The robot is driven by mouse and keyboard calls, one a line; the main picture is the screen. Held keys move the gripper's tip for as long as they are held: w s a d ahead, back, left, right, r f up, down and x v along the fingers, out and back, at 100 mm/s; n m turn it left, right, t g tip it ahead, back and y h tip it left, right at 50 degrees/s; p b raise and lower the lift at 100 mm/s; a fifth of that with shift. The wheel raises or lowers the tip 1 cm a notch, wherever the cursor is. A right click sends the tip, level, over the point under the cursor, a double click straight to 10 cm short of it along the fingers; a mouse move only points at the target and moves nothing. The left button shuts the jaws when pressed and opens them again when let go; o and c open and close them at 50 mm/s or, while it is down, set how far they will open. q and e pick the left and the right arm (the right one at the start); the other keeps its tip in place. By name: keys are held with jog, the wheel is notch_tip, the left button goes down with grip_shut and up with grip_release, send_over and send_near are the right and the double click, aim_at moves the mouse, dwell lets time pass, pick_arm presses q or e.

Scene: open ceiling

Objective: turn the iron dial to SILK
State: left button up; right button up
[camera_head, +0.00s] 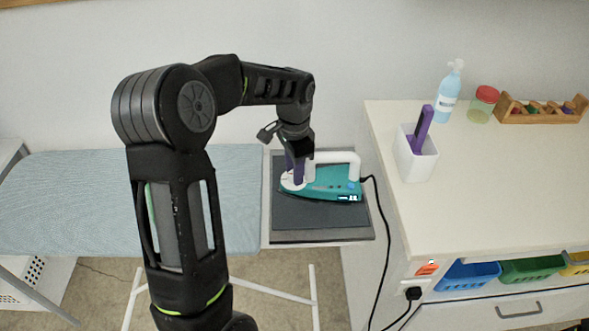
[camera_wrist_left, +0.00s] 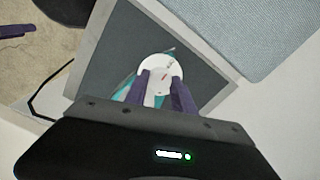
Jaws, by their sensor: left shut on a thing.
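The teal and white iron (camera_head: 333,184) lies on a dark grey rest pad (camera_head: 300,222) at the end of the ironing board. A small lit display shows on its side, too small to read. My left gripper (camera_head: 296,178) reaches down onto the dial from above. Its purple fingers (camera_wrist_left: 160,85) are shut on the dial, one on each side. The fingers hide part of the dial and of the iron.
The blue ironing board (camera_head: 60,200) stretches left. A black cord (camera_head: 386,240) runs from the iron to a socket on the white cabinet (camera_head: 480,185) at right. On the cabinet stand a white holder (camera_head: 415,160), a spray bottle (camera_head: 448,92), a jar (camera_head: 482,106) and a wooden rack (camera_head: 540,112).

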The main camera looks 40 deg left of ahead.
pick_arm(q)
grip_shut()
jog(key=shift+m, duration=0.4)
jog(key=m, duration=0.4)
jog(key=m+p, duration=0.1)
jog(key=m, duration=0.5)
dwell(0.4)
jog(key=o, duration=1)
grip_release()
jog(key=shift+c, duration=0.2)
